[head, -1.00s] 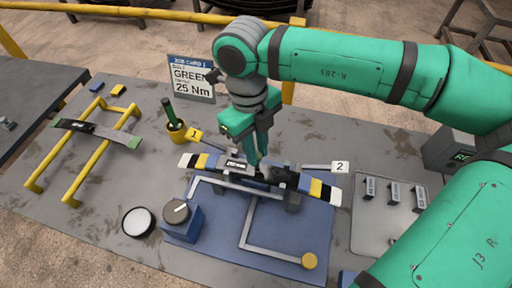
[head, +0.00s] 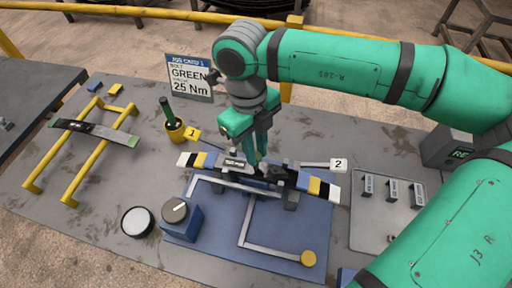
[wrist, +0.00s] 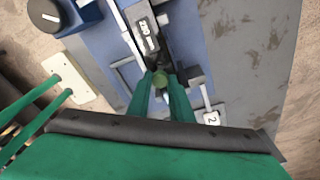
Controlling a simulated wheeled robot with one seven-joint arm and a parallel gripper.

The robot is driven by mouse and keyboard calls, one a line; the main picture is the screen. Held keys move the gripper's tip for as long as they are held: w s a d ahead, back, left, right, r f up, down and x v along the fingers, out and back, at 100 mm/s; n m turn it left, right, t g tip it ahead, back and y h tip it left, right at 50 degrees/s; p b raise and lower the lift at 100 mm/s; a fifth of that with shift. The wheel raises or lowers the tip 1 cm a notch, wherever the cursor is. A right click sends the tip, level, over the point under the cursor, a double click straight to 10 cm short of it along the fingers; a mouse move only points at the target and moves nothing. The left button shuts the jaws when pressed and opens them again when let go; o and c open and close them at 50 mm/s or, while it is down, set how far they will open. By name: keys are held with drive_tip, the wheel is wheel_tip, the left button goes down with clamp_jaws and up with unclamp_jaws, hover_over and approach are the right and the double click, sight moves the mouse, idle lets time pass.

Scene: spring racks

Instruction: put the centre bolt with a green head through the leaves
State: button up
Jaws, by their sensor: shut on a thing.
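My gripper (head: 262,162) points down over the middle of the leaf stack (head: 207,160), which lies across the blue fixture. In the wrist view my gripper (wrist: 162,88) is shut on the centre bolt, whose round green head (wrist: 160,79) shows between the fingertips. The bolt's shank is hidden beneath its head, so I cannot tell how far it is in the leaves. The stack (wrist: 148,40) has a dark labelled middle and striped ends of white, yellow, blue and black.
The blue fixture (head: 232,232) carries a grey bent rod with a yellow knob (head: 308,259). A yellow cup (head: 176,131) holds a green-handled item. A yellow rack (head: 65,170) bears another leaf. A dial box (head: 181,222) and a sign (head: 188,78) reading GREEN, 25 Nm stand nearby.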

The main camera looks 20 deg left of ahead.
drive_tip(key=shift+f, duration=0.45)
drive_tip(key=shift+a+f, duration=0.1)
drive_tip(key=shift+f, duration=0.1)
drive_tip(key=shift+f, duration=0.1)
drive_tip(key=o, duration=1.5)
drive_tip(key=shift+s, duration=0.1)
drive_tip(key=shift+c, duration=0.2)
